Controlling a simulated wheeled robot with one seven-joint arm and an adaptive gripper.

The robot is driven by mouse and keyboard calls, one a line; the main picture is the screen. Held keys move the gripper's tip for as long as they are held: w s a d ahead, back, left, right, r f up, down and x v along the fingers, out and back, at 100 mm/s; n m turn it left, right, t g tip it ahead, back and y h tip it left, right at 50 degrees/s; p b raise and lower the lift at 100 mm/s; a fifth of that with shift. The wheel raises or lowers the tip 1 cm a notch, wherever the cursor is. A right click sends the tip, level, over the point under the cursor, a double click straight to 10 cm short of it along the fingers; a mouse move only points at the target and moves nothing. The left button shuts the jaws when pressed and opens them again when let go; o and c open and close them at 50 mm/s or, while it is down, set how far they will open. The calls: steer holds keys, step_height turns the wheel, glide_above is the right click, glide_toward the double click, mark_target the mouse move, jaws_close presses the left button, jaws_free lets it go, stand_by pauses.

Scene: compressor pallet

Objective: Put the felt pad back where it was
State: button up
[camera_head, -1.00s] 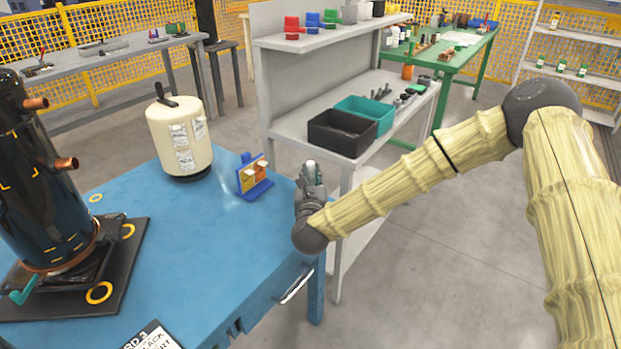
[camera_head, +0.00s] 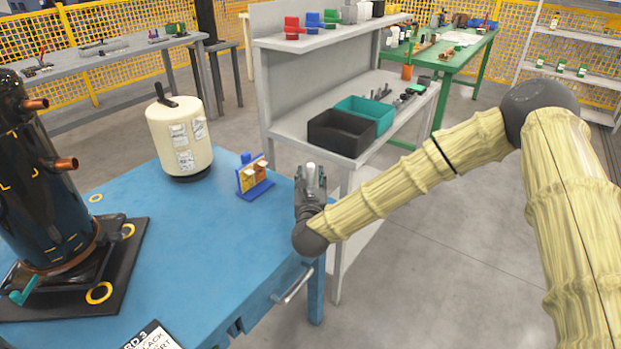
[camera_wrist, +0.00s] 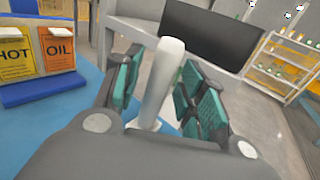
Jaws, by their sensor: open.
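My gripper (camera_head: 311,183) is over the right edge of the blue table (camera_head: 210,255), with its teal-padded fingers apart. In the wrist view my gripper (camera_wrist: 158,85) points toward the grey bench. No other thing in view can be clearly told as the felt pad.
A blue stand (camera_head: 262,191) with HOT and OIL tags is left of my gripper. A cream tank (camera_head: 180,140) and a black compressor (camera_head: 40,190) on a dark base stand on the table. A black bin (camera_head: 335,132) and a teal bin (camera_head: 375,112) sit on the grey bench behind.

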steer(key=s, duration=1.1)
steer(key=shift+s, duration=0.3)
